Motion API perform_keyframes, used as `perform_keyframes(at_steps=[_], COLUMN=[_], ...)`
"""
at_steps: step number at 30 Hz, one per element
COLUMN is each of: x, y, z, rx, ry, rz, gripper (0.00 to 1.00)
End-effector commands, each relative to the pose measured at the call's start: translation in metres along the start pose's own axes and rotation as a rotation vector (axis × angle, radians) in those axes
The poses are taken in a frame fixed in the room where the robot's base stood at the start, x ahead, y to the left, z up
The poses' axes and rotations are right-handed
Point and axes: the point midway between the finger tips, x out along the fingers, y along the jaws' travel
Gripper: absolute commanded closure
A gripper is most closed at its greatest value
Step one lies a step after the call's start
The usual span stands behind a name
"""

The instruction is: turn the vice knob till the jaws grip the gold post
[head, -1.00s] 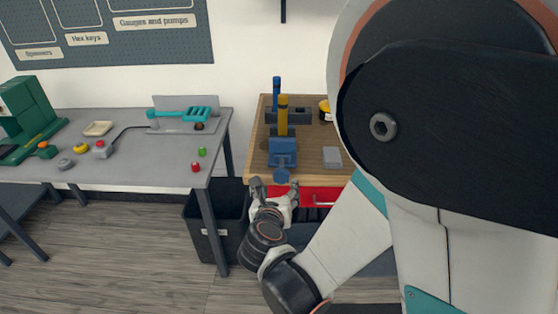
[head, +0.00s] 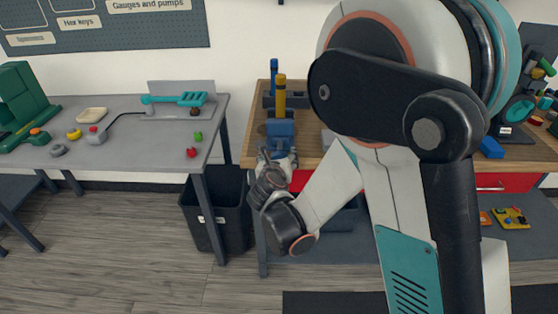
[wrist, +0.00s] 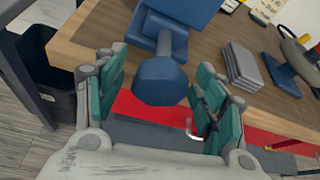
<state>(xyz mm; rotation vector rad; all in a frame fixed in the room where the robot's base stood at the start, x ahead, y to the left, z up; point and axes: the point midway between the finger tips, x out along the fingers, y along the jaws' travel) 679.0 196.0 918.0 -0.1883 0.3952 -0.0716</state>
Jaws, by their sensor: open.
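The blue vice (head: 281,130) stands at the front edge of the wooden bench, with the gold post (head: 281,95) upright at its jaws. I cannot tell from here how close the jaws are to the post. In the wrist view the blue vice knob (wrist: 160,82) points toward me on its shaft, and part of the vice body (wrist: 185,12) shows behind it. My gripper (wrist: 156,95) is open, with one teal-padded finger on each side of the knob and a gap on both sides. In the head view my gripper (head: 278,160) is just in front of the vice and hides the knob.
The wooden bench (wrist: 85,25) has a red drawer front (wrist: 140,112) below its edge. A stack of grey plates (wrist: 243,66) lies right of the vice. A black bin (head: 213,205) stands below left. A grey table (head: 120,125) with small parts is further left.

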Motion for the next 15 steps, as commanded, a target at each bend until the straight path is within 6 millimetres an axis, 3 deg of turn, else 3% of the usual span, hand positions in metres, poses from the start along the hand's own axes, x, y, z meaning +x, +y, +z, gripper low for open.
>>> perform_keyframes(at_steps=[10, 15], x=[0.0035, 0.0033], y=[-0.0003, -0.0003], z=[0.0004, 0.0003], rx=[0.0, 0.0], ry=[0.0, 0.0], rz=[0.0, 0.0], gripper=[0.36, 0.74])
